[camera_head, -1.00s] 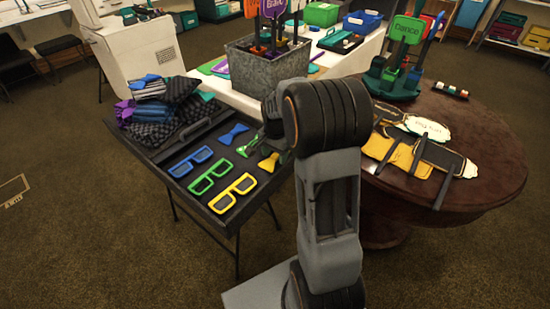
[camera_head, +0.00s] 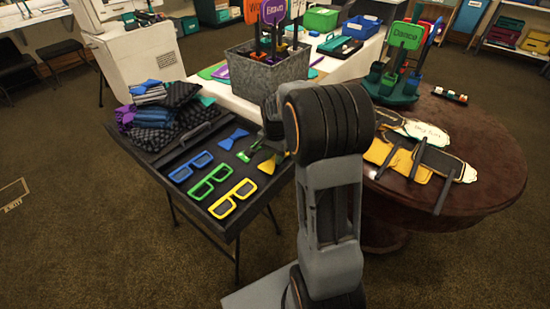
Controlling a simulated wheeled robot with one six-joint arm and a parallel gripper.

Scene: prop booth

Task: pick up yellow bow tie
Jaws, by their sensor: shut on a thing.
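The yellow bow tie (camera_head: 267,165) shows just left of my arm, over the right part of the dark tray table (camera_head: 222,228), and looks tilted. My gripper (camera_head: 279,153) is mostly hidden behind my own thick black arm joint. It is shut on the bow tie's right side, though the fingertips are hard to make out. A green bow tie (camera_head: 246,154), partly covered, lies just left of it. A blue bow tie (camera_head: 233,138) lies farther back.
Blue glasses (camera_head: 191,167), green glasses (camera_head: 210,181) and yellow glasses (camera_head: 233,198) lie on the tray's front left. Folded cloths (camera_head: 160,112) pile at its back. A metal bin (camera_head: 290,68) stands behind. A round brown table (camera_head: 495,150) with props is right.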

